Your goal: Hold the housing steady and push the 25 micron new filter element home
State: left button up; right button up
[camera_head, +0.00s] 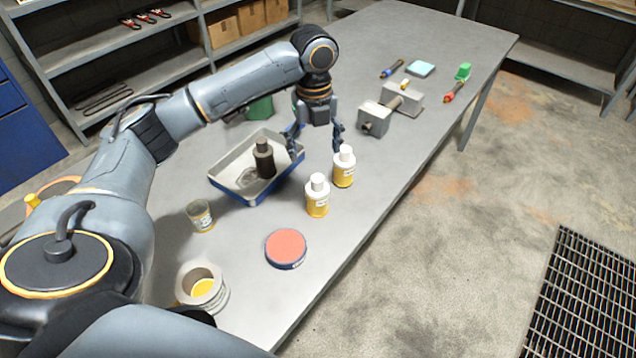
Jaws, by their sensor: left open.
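My left gripper (315,146) hangs over the table, fingers spread and pointing down, with nothing between them. It is beside the right rim of a shallow tray and behind two white-capped bottles. A grey block-shaped unit (374,120) with a short shaft lies farther back on the table; it may be the housing, but I cannot tell. No 25 micron marking is readable on anything. My right gripper is not in view.
The blue-edged tray (225,187) holds a dark bottle (264,160). Two yellow-white bottles (317,197) (344,167), a glass jar (200,216) and a red-topped disc (286,248) stand nearby. Pens, a light-blue pad (421,69) and a green item (463,72) lie at the far right. The table's far end is clear.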

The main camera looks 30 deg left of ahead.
aim_at(315, 177)
pick_arm(q)
jog(key=f, duration=0.4)
jog(key=s+f+p, duration=0.1)
jog(key=f, duration=0.1)
jog(key=shift+d+f, duration=0.35)
jog(key=shift+d, duration=0.05)
jog(key=shift+a+f, duration=0.1)
jog(key=shift+f, duration=0.25)
jog(key=f, duration=0.1)
jog(key=p, duration=0.1)
jog(key=f+p, duration=0.1)
jog(key=shift+w+d+f, duration=0.1)
jog(key=shift+d+f, duration=0.15)
jog(key=shift+f, duration=0.1)
notch_tip(315, 177, down, 2)
jog(key=shift+f, duration=0.25)
jog(key=shift+c, duration=1.3)
jog(key=c, duration=1)
jog(key=shift+c, duration=0.6)
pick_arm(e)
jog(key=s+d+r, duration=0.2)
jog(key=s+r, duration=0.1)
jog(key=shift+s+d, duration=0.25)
pick_arm(q)
jog(key=shift+w+r, duration=0.1)
jog(key=shift+r, duration=0.05)
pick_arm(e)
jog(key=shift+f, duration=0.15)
